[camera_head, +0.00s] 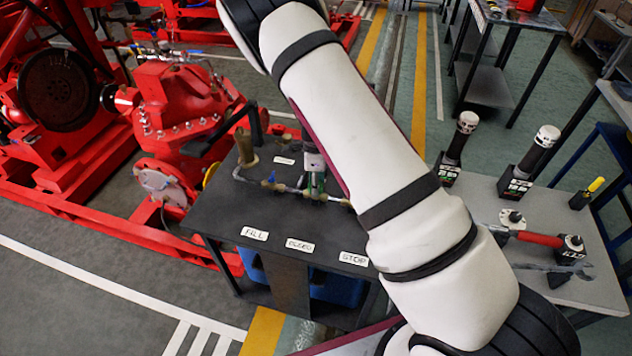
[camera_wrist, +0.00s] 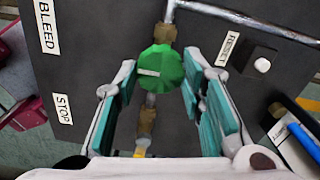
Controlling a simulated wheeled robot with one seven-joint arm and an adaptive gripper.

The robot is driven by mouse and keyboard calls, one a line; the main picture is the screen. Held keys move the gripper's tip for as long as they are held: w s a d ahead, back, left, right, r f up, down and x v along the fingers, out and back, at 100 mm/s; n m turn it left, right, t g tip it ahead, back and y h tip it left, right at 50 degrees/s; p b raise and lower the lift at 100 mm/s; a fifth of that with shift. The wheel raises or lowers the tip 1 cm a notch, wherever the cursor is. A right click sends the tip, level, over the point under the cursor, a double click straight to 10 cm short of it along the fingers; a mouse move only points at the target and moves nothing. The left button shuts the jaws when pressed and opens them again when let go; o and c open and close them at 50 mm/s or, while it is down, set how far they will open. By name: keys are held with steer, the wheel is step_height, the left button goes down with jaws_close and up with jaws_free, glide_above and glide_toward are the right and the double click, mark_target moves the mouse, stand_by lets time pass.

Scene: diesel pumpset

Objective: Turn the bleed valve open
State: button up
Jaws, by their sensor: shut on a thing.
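The bleed valve shows in the wrist view as a green faceted knob (camera_wrist: 162,72) with a small pale tag. It sits on a line of brass fittings (camera_wrist: 147,122) above a dark panel, near the BLEED label (camera_wrist: 47,28). My gripper (camera_wrist: 162,76) has its teal-padded fingers on both sides of the knob, shut on it. In the head view my arm covers most of my gripper, and the contact with the knob cannot be made out there.
The dark bench (camera_head: 225,205) carries FILL, BLEED and STOP labels and a small blue handle (camera_head: 271,177). In the wrist view a white button (camera_wrist: 262,65) sits right of the knob, near a metal pipe (camera_wrist: 230,14). A red pump (camera_head: 180,95) stands left; a tool table (camera_head: 490,205) stands right.

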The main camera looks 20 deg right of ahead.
steer(key=n, duration=0.2)
steer(key=shift+n+b, duration=0.4)
steer(key=n+b, duration=0.1)
steer(key=n, duration=0.3)
steer(key=shift+w+n, duration=0.1)
steer(key=shift+n, duration=0.2)
steer(key=n, duration=0.3)
steer(key=shift+n+b, duration=0.3)
steer(key=shift+b, duration=0.05)
steer(key=n, duration=0.3)
steer(key=shift+n+b, duration=0.3)
steer(key=shift+b, duration=0.05)
steer(key=n, duration=0.4)
steer(key=shift+n+b, duration=0.3)
steer(key=shift+b, duration=0.1)
steer(key=shift+n+b, duration=0.3)
steer(key=shift+n, duration=1.8)
